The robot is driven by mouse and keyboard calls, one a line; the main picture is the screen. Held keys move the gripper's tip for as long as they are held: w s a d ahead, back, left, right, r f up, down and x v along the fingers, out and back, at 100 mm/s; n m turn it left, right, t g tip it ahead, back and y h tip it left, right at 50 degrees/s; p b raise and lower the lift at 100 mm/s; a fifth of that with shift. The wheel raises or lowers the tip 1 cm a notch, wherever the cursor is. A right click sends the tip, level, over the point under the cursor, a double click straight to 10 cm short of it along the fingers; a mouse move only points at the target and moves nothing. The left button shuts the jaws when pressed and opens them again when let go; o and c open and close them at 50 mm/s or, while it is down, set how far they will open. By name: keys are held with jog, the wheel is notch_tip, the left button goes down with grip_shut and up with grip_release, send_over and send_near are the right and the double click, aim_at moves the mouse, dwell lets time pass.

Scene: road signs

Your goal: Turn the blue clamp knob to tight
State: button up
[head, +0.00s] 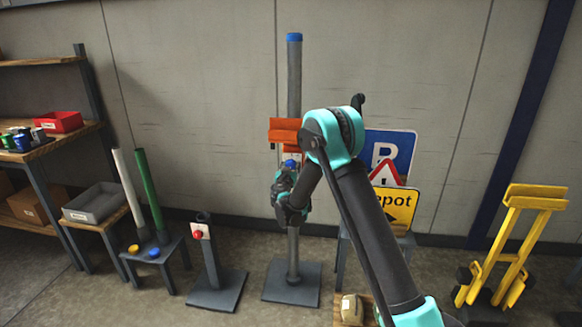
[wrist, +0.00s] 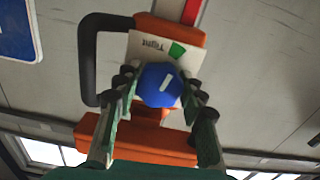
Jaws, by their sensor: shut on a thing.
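The blue clamp knob (wrist: 158,86) sits in the middle of the wrist view, with a white line on its face slanting to the upper right, roughly towards a green patch. The patch is on a white label (wrist: 150,46) with upside-down "Tight" lettering. My gripper (wrist: 161,92) is shut on the knob, one finger on each side. The orange clamp (wrist: 170,28) lies around the label. In the head view, my gripper (head: 287,183) is at the grey post (head: 294,75), just below the orange clamp (head: 284,130); a bit of the blue knob (head: 290,163) shows.
Road signs (head: 391,143) lean behind my arm on the right. A second, short post with a red knob (head: 197,234) stands left. A stool (head: 165,256) holds tubes and caps. A yellow hand truck (head: 515,240) is at far right. A cardboard-coloured block (head: 352,309) is below my arm.

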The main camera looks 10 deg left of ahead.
jog(key=shift+m, duration=0.6)
jog(key=o, duration=1.2)
jog(key=shift+c, duration=0.2)
jog(key=shift+s, duration=0.15)
jog(key=s, duration=1.1)
jog(key=shift+s+a, duration=0.25)
jog(key=shift+s, duration=0.1)
jog(key=shift+d, duration=0.1)
